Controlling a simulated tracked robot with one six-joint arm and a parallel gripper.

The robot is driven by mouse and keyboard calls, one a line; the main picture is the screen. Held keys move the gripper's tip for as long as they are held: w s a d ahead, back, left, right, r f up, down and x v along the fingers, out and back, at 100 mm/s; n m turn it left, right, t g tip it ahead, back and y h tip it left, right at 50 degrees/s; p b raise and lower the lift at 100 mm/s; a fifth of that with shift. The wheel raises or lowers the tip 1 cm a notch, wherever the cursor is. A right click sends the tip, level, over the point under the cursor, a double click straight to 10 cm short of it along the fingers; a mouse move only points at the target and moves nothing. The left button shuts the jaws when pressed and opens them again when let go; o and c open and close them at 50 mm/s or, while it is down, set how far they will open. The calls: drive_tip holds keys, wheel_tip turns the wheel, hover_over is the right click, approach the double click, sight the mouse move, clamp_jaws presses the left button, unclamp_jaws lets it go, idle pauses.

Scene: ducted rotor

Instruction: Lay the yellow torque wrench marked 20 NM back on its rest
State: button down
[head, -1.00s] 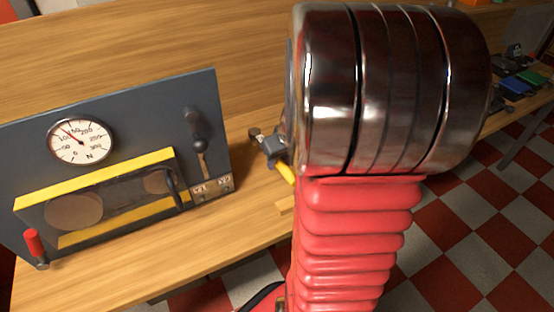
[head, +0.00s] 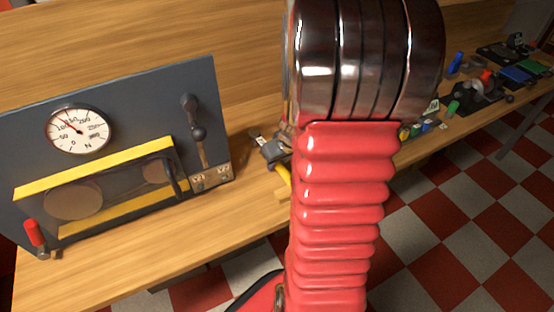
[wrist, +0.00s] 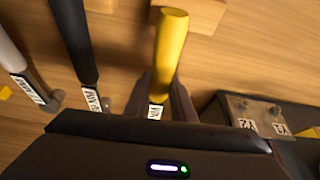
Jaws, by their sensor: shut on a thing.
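The yellow torque wrench (wrist: 170,45) is between the fingers of my gripper (wrist: 161,100) in the wrist view. The gripper is shut on it close to a white label, too small to read surely. The handle points toward wooden blocks (wrist: 205,12) at the top; I cannot tell whether it touches them. A short yellow piece of it shows in the head view (head: 285,175), partly behind my red arm. A black-handled wrench (wrist: 76,40) and a white-handled wrench (wrist: 12,50) lie left of it, each labelled.
A grey panel (head: 110,85) with a round gauge (head: 78,129), a yellow-framed window and a lever stands left on the wooden bench. A plate marked Y1 and Y2 (wrist: 258,118) is close right of my gripper. Several small tools (head: 480,85) are at the far right.

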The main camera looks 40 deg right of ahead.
drive_tip(key=shift+f, duration=0.35)
idle(0.5)
drive_tip(key=c, duration=1.4)
unclamp_jaws()
drive_tip(key=v, duration=1.3)
drive_tip(key=shift+s+r, duration=0.15)
drive_tip(key=shift+r, duration=0.15)
